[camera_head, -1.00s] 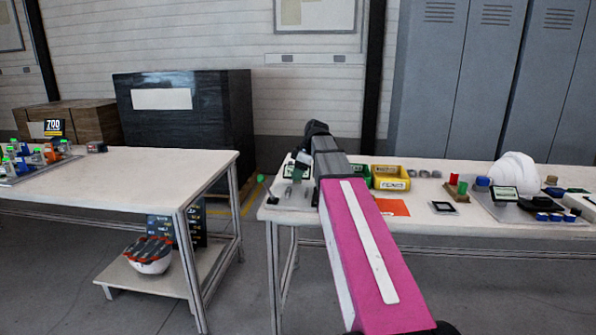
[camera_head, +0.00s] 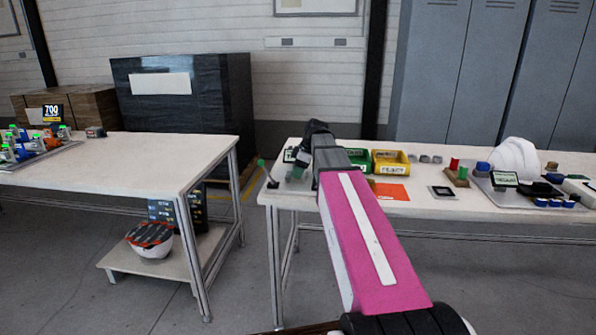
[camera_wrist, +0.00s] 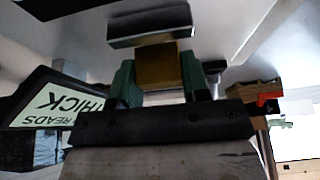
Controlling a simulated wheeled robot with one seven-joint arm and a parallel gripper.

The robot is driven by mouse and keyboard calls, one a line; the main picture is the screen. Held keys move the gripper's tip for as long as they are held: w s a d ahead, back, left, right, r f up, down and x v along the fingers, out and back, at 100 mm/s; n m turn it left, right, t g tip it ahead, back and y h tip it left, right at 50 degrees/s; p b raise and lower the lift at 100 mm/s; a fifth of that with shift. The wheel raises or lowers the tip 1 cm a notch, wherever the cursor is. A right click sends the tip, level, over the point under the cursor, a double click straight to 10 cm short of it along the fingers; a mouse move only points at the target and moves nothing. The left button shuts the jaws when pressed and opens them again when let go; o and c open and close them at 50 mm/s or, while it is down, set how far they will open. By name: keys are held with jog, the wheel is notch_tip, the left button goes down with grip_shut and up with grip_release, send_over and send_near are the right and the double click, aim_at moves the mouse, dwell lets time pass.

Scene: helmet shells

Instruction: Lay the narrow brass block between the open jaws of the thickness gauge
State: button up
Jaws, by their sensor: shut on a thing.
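In the wrist view my gripper (camera_wrist: 158,78) has its green fingers shut on a brass-coloured block (camera_wrist: 158,64). A grey metal block (camera_wrist: 150,22), perhaps a jaw of the thickness gauge, lies just beyond the brass block; I cannot tell whether they touch. A dark display panel (camera_wrist: 60,102) reading "READS THICK" stands to the left, upside down in this view. In the head view my gripper (camera_head: 297,172) is small and low over the left end of the right-hand table. My arm partly hides that area, and the brass block cannot be made out there.
The right-hand table (camera_head: 470,210) also holds a green bin (camera_head: 356,158), a yellow bin (camera_head: 391,161), an orange sheet (camera_head: 391,192) and a white helmet shell (camera_head: 515,159). A gap of floor separates it from the left table (camera_head: 130,165).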

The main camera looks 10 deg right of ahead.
jog(key=shift+f, duration=0.45)
jog(key=o, duration=1.1)
jog(key=shift+o, duration=0.2)
jog(key=shift+r, duration=0.1)
